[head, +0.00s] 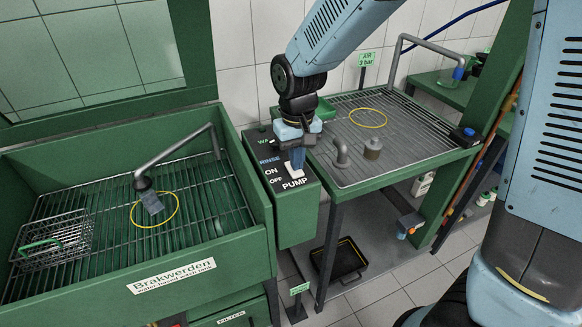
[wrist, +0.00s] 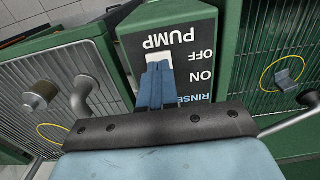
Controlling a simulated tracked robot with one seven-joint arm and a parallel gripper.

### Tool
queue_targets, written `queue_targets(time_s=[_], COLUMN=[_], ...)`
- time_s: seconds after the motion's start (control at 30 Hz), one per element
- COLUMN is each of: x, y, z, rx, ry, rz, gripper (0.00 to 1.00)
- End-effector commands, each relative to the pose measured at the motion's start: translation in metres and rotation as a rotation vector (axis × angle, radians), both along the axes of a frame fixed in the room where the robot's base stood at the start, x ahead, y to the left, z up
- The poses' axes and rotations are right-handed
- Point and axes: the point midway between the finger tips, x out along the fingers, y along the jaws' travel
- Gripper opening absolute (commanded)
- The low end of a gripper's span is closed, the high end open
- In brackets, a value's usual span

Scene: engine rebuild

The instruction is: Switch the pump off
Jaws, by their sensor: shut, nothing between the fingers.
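The pump control box (head: 297,218) is green with a black label panel (head: 284,176) reading RINSE, ON, OFF and PUMP. It stands between the wash tank and the drain table. My gripper (head: 297,164) is shut and empty, its fingers pointing down at the panel near ON and OFF. In the wrist view my gripper's fingertips (wrist: 157,66) lie over a white switch plate (wrist: 152,58) beside the PUMP and OFF lettering. The fingers hide most of the plate, so the switch's position is hidden. I cannot tell whether the fingertips touch it.
The wash tank (head: 250,243) on the left has a wire basket (head: 52,241), a bent spout (head: 178,155) and a yellow ring (head: 177,214) on its grate. The drain table (head: 425,160) on the right holds a grey elbow, a small cylinder (head: 373,148) and another yellow ring (head: 368,110).

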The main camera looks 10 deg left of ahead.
Motion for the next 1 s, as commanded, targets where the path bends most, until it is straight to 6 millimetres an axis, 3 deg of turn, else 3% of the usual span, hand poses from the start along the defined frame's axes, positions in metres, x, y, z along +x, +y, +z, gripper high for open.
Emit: queue_targets(time_s=[0.8,1.0], x=[0.0,0.0], y=[0.0,0.0], z=[0.052,0.058], rx=[0.001,0.0], ry=[-0.001,0.0], rz=[0.0,0.0], gripper=[0.0,0.0])
